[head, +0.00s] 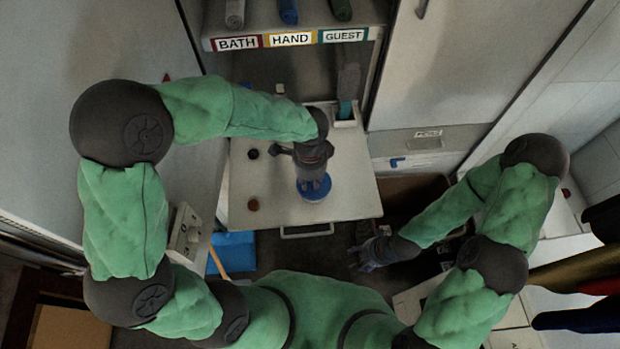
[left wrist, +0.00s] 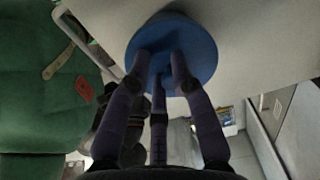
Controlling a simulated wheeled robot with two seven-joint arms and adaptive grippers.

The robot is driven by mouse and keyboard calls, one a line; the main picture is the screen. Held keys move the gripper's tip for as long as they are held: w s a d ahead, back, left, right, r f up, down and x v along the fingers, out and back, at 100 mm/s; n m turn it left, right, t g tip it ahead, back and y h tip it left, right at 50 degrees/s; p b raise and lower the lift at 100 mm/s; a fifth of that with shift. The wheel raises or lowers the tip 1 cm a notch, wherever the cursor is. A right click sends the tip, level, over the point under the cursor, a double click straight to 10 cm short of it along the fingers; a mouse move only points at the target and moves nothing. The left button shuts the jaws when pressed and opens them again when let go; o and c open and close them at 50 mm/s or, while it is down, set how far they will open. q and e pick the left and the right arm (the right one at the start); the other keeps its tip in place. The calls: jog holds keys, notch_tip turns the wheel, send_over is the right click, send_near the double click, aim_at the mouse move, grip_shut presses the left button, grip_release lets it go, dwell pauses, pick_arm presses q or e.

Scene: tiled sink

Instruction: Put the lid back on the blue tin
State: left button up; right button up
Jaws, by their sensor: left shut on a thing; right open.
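A round blue lid (head: 318,196) is at the middle of the white counter top, under my left gripper (head: 313,182). In the left wrist view the blue disc (left wrist: 202,48) fills the top centre, and the three fingers of my left gripper (left wrist: 163,78) are closed on it. The blue tin cannot be told apart from the lid; whether it is beneath the disc is hidden. My right gripper (head: 366,253) is open and empty, low and to the right of the counter's front edge.
On the white counter top (head: 350,190) are a small dark round item (head: 252,153) and a brown one (head: 253,204), both left of the lid. A towel shelf (head: 290,39) labelled BATH, HAND, GUEST stands behind.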

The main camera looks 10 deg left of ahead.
pick_arm(q)
jog(key=o, duration=1)
jog(key=o, duration=0.5)
jog(key=shift+r+p, duration=3.05)
jog(key=shift+r, duration=0.45)
grip_shut()
